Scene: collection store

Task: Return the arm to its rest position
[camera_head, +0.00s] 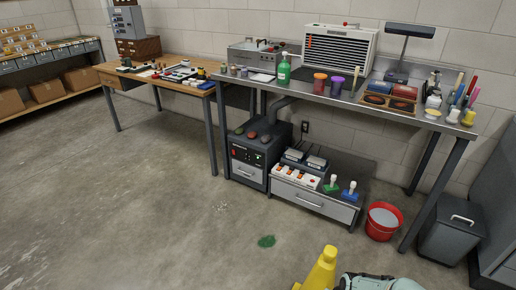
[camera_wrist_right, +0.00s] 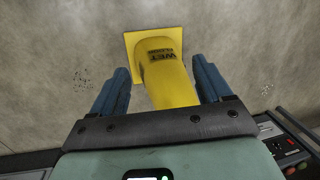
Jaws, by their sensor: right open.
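My right gripper (camera_wrist_right: 160,74) shows in the right wrist view with its two blue fingers spread wide apart. A yellow wet-floor cone (camera_wrist_right: 168,88) appears between the fingers, with a gap visible on each side. Its square base lies on the floor beyond the fingertips, and its near end is hidden behind the gripper body. I cannot tell how far its top reaches between the fingers. In the head view the cone (camera_head: 321,272) stands at the bottom edge, partly cut off. Part of my right arm shows just right of it. My left gripper is out of view.
A red bucket (camera_head: 383,221) and a grey bin (camera_head: 452,231) stand by the metal workbench (camera_head: 340,93). A wooden table (camera_head: 134,80) stands further left. The floor at left is clear.

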